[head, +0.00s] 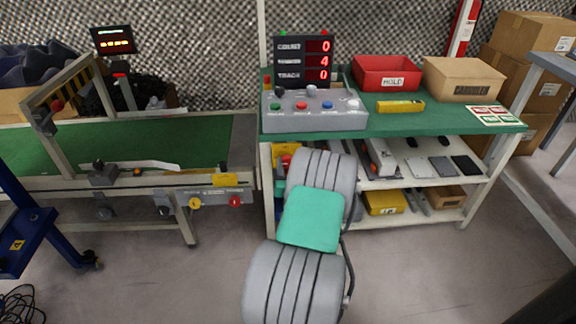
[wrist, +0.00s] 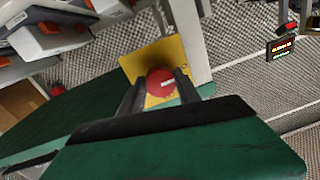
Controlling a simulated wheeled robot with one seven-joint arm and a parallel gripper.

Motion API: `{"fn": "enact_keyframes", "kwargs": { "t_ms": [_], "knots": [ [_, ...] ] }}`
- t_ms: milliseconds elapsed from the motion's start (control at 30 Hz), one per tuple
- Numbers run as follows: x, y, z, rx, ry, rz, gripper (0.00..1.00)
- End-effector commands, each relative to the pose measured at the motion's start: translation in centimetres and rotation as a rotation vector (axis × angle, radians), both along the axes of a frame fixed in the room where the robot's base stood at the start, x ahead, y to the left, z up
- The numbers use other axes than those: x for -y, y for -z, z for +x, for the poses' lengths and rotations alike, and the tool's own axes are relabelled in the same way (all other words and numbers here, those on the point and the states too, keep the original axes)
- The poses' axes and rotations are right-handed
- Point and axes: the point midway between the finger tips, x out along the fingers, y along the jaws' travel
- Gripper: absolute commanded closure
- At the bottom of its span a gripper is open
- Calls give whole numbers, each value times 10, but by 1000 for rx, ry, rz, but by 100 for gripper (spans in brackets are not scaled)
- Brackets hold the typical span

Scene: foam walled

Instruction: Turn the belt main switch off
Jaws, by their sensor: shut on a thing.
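The switch is a round red knob (wrist: 161,83) with a white pointer mark, set on a yellow plate (wrist: 180,58) in the wrist view. The pointer lies nearly level in that picture. The plate is fixed beside a pale post (wrist: 190,35). My gripper (wrist: 160,86) has one dark finger on each side of the knob and is shut on it. In the head view my grey arm reaches toward the bench's left end, and my gripper is hidden behind it.
The green-topped bench (head: 430,121) holds a control box (head: 315,118), a red bin (head: 387,73) and a cardboard box (head: 463,79). Its shelves hold several items. The conveyor (head: 60,147) stands at left. Open floor lies between it and my arm.

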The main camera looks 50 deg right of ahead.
Motion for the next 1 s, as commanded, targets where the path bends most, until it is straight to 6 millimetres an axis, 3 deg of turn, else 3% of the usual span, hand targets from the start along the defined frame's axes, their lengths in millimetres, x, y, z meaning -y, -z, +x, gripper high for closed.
{"fn": "enact_keyframes", "kwargs": {
  "t_ms": [467,1000],
  "knots": [
    [0,1,0,64,0,56,100],
    [-1,2,0,405,1,358,100]
  ]
}}
